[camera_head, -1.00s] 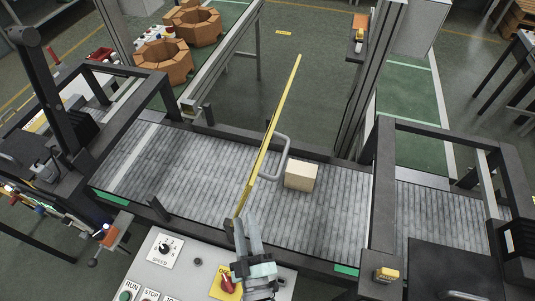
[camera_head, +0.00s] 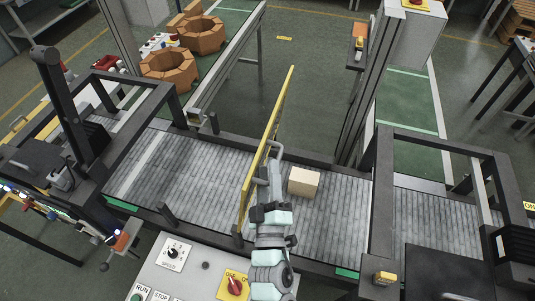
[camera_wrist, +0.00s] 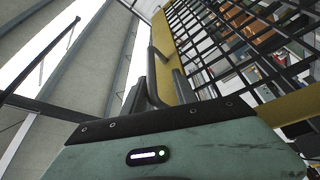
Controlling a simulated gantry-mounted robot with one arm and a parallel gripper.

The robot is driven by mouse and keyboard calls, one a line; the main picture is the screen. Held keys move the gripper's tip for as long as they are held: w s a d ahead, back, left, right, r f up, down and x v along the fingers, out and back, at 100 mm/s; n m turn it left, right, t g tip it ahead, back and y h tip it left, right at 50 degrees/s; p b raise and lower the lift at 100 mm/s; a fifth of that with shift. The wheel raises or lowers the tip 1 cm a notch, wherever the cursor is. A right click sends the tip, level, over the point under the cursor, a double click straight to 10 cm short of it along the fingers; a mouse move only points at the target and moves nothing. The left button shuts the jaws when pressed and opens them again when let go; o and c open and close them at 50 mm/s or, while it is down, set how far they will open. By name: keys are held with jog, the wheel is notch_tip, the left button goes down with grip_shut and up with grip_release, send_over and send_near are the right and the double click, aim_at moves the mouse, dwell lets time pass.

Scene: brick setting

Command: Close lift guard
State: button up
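The lift guard (camera_head: 266,145) is a yellow-framed panel seen nearly edge-on, raised over the conveyor. The wrist view shows its yellow frame (camera_wrist: 183,65) and dark mesh. A grey bar handle (camera_head: 276,153) stands out from its right side; the handle also shows in the wrist view (camera_wrist: 152,75). My gripper (camera_head: 269,187) is at the handle's near end, right of the panel. In the wrist view, my gripper (camera_wrist: 158,92) has its fingers apart, with the handle between them. The gap around the bar looks small, and firm contact cannot be made out.
A beige box (camera_head: 303,182) sits on the grey roller conveyor (camera_head: 185,175), close right of my gripper. Dark frames stand at both sides. A control panel (camera_head: 190,268) with knobs is in front. A post (camera_head: 362,95) rises behind.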

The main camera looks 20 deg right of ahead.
jog(key=shift+p+x, duration=0.45)
jog(key=shift+x, duration=1.55)
jog(key=c, duration=0.7)
jog(key=shift+f, duration=0.15)
grip_shut()
